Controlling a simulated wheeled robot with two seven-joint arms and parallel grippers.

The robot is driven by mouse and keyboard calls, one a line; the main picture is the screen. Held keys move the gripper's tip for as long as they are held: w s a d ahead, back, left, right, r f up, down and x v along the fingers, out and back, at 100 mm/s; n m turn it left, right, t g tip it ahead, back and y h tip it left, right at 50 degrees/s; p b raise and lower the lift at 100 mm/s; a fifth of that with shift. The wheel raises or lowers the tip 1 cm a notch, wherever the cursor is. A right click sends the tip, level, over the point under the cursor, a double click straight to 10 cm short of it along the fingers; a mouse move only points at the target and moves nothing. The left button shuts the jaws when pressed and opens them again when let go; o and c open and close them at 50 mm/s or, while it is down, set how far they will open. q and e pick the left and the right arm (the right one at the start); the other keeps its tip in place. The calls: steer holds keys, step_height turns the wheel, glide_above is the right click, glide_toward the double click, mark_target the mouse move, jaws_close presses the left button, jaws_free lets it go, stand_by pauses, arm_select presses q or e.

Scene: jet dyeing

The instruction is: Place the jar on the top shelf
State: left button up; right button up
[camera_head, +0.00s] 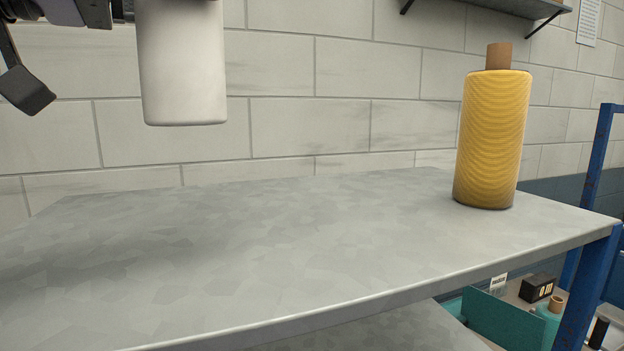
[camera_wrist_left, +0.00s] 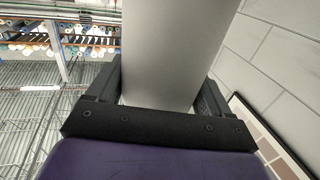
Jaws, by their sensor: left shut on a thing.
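The jar (camera_head: 182,65) is a plain white cylinder at the upper left of the head view, its top cut off by the frame. It hangs upright in the air, apart from the grey metal top shelf (camera_head: 260,260), with its base above the shelf's back left part. In the left wrist view the jar (camera_wrist_left: 175,45) fills the middle, between dark fingers. My left gripper (camera_wrist_left: 158,98) is shut on it. In the head view, only some dark parts of mine show at the top left. My right gripper is not in view.
A yellow yarn spool (camera_head: 492,140) with a brown core stands at the shelf's right end. The shelf's middle and left are clear. A block wall (camera_head: 340,110) runs behind, and a blue post (camera_head: 590,200) stands at the right. A lower shelf (camera_head: 415,328) shows beneath.

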mark_target(219, 15)
arm_select(q)
steer(key=shift+r, duration=0.1)
steer(key=shift+d, duration=0.25)
steer(key=d, duration=0.1)
steer(key=d+f+p, duration=0.1)
steer(key=w+d+p, duration=0.1)
steer(key=shift+w+d+f, duration=0.1)
steer(key=shift+d+f, duration=0.2)
steer(key=shift+f, duration=0.05)
steer(key=w+d+f+p, duration=0.3)
steer(key=w+d+f, duration=0.3)
steer(key=f, duration=0.5)
steer(key=shift+w, duration=0.5)
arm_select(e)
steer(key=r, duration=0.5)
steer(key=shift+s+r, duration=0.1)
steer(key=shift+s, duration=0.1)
